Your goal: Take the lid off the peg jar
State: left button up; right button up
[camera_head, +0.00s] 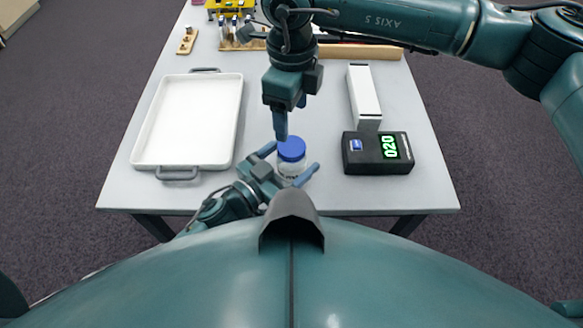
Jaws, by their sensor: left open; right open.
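The peg jar (291,169) stands upright near the front middle of the grey table. It has a clear or whitish body and a blue lid (292,149), which sits on top. My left gripper (286,163) is low at the front of the jar. It is open, with one finger to the left of the jar and one to its right; I cannot tell whether they touch it. My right gripper (291,114) is open and empty, pointing down above and slightly behind the lid. One finger tip appears close to the lid's back left edge.
A white tray (139,160) with grey handles lies to the left. A black box with a green display (365,153) stands to the right, with a long white box (363,95) behind it. A wooden bar (365,52), a small wooden block (187,41) and a yellow item (230,5) are farther back.

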aim_at(291, 146)
pick_arm(q)
jog(key=c, duration=1.5)
grip_shut()
pick_arm(e)
jog(key=shift+m, duration=0.3)
jog(key=m, duration=0.4)
jog(key=shift+m, duration=0.3)
jog(key=m, duration=0.6)
jog(key=shift+s+a, duration=0.1)
jog(key=m, duration=0.6)
jog(key=shift+m, duration=0.3)
jog(key=m, duration=0.4)
jog(key=shift+m, duration=0.3)
jog(key=shift+f, duration=4)
